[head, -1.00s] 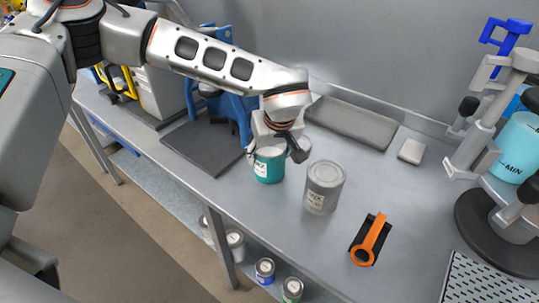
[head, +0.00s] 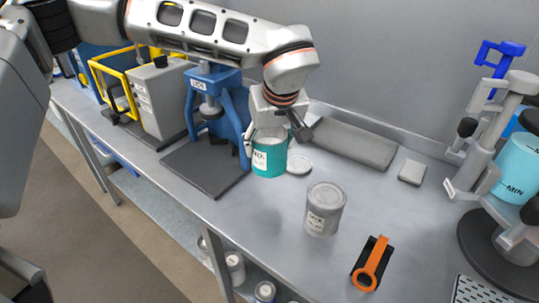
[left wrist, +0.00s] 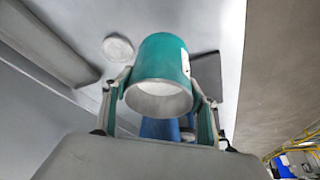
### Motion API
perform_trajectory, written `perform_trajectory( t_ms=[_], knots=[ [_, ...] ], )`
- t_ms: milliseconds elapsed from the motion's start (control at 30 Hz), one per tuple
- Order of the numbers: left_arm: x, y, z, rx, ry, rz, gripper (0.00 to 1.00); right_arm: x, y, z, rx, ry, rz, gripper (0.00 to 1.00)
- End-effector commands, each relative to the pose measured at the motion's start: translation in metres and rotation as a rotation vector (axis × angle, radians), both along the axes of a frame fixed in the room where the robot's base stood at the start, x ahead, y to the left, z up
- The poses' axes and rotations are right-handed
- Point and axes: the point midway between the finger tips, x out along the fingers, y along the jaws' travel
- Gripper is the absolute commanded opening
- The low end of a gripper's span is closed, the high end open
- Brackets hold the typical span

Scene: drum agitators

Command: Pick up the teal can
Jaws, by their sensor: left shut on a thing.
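The teal can (head: 270,158), with a white label, is held upright between the fingers of my left gripper (head: 274,135). It appears raised a little off the grey bench (head: 255,225). In the left wrist view the teal can (left wrist: 163,58) sits between the two fingers, one on each side, with its pale round end toward the camera. I cannot tell from this view whether that end is open or covered. My right gripper is not in view.
A pale round disc (head: 299,164) lies close behind the can. A blue press (head: 214,105) stands close on the left. A grey slab (head: 352,143) lies behind.

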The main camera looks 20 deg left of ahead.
Motion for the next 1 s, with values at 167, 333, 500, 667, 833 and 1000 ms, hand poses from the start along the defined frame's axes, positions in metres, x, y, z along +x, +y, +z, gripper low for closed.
perform_trajectory(
  t_ms=[167, 333, 500, 667, 833, 1000],
  knots=[
    [0.001, 0.000, 0.024, 0.000, -0.004, 0.001, 0.25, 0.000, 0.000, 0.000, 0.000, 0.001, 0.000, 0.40],
    [0.001, 0.000, 0.044, -0.001, -0.004, 0.001, 0.25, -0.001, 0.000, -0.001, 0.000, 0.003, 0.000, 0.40],
    [0.001, 0.000, 0.061, 0.000, -0.004, 0.000, 0.25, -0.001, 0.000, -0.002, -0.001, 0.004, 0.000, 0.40],
    [0.000, -0.001, 0.074, -0.002, -0.004, 0.001, 0.25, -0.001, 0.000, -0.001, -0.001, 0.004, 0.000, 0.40],
    [0.000, 0.000, 0.084, 0.000, -0.003, 0.001, 0.25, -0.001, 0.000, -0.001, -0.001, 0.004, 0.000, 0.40],
    [0.000, 0.000, 0.091, -0.001, -0.002, -0.002, 0.25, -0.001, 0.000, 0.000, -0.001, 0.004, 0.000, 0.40]
  ],
)
